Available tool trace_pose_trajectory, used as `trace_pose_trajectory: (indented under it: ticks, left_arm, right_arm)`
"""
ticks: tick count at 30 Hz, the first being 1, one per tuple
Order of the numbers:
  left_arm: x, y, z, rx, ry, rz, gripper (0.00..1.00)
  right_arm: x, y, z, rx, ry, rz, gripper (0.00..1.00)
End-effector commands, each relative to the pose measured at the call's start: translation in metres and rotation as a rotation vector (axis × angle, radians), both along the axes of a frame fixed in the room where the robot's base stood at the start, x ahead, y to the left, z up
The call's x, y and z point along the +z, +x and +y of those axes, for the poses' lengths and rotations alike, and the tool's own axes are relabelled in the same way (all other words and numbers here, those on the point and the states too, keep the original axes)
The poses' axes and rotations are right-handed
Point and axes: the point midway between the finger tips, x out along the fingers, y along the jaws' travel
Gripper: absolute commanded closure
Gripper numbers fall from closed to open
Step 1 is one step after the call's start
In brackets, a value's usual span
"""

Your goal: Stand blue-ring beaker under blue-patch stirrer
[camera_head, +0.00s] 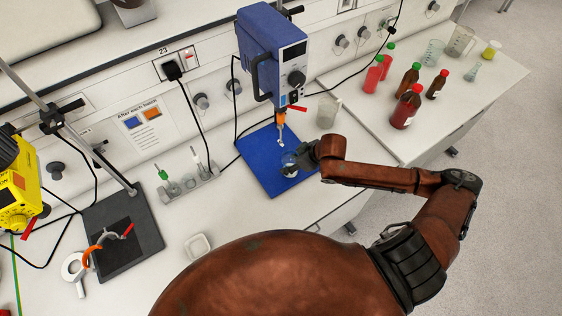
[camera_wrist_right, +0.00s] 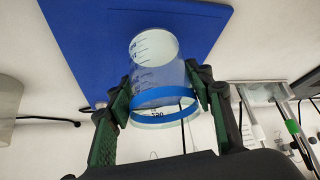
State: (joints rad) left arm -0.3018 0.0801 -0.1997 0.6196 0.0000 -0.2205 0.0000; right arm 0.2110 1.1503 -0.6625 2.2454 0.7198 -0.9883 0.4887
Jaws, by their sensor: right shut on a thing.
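The blue-ring beaker (camera_wrist_right: 160,85) is clear glass with a blue band near its rim. My right gripper (camera_wrist_right: 160,105) is shut on it, one finger on each side. In the head view the beaker (camera_head: 289,164) is at the right gripper (camera_head: 298,158), over the blue mat. The stirrer with the blue body (camera_head: 272,48) stands above the far part of the mat, and its orange chuck and shaft (camera_head: 281,122) hang down just behind the beaker. Whether the beaker touches the mat, I cannot tell. My left gripper is out of view.
The blue mat (camera_head: 258,172) lies on the white bench. Another clear beaker (camera_head: 328,110) stands right of the stirrer. Red and brown bottles (camera_head: 403,106) stand farther right. A yellow stirrer (camera_head: 18,185) with a dark base plate (camera_head: 148,232) and a white dish (camera_head: 198,246) are at left.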

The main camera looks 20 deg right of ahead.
Motion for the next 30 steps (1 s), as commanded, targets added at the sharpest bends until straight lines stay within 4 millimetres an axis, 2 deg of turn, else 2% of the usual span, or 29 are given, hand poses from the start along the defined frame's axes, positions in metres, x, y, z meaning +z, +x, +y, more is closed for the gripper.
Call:
trace_pose_trajectory:
  ticks: [1,3,9,14,21,30]
  left_arm:
    - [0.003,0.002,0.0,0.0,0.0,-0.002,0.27]
    - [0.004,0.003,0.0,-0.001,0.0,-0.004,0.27]
    - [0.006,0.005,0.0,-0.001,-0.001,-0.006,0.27]
    - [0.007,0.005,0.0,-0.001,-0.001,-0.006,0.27]
    - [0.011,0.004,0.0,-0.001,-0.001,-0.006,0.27]
    - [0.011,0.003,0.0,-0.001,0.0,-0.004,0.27]
  right_arm:
    - [0.004,0.012,0.007,0.001,0.004,-0.006,0.86]
    - [0.003,0.022,0.013,0.0,0.002,-0.003,0.86]
    - [0.001,0.038,0.023,0.0,0.001,-0.002,0.86]
    - [-0.005,0.04,0.024,-0.001,0.0,0.0,0.86]
    - [-0.032,0.039,0.023,0.0,0.001,0.002,0.86]
    - [-0.035,0.039,0.023,0.001,0.0,-0.001,0.86]
